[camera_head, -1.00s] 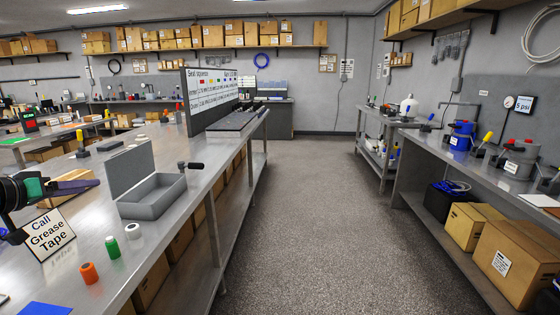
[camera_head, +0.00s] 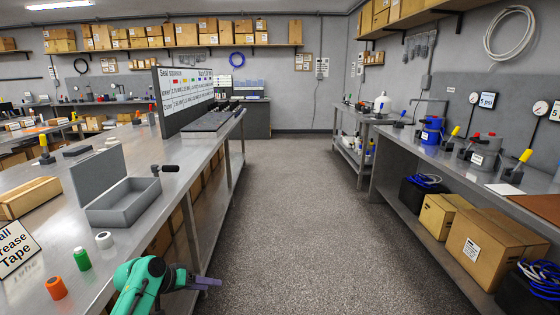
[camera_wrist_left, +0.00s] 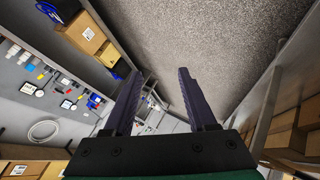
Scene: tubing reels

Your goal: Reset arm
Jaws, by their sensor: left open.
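My left gripper (camera_head: 207,283) is at the bottom of the head view, past the front edge of the left workbench (camera_head: 130,245) and over the aisle. Its green arm comes up from the bottom edge. In the left wrist view its two dark fingers (camera_wrist_left: 160,73) stand wide apart with nothing between them; the floor and the right-hand bench show beyond. My right gripper is in neither view.
On the left bench are an open grey box (camera_head: 125,203), an orange spool (camera_head: 56,288), a green spool (camera_head: 82,260), a white spool (camera_head: 104,240), a sign (camera_head: 14,250) and a cardboard box (camera_head: 28,197). The aisle floor (camera_head: 290,210) is clear.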

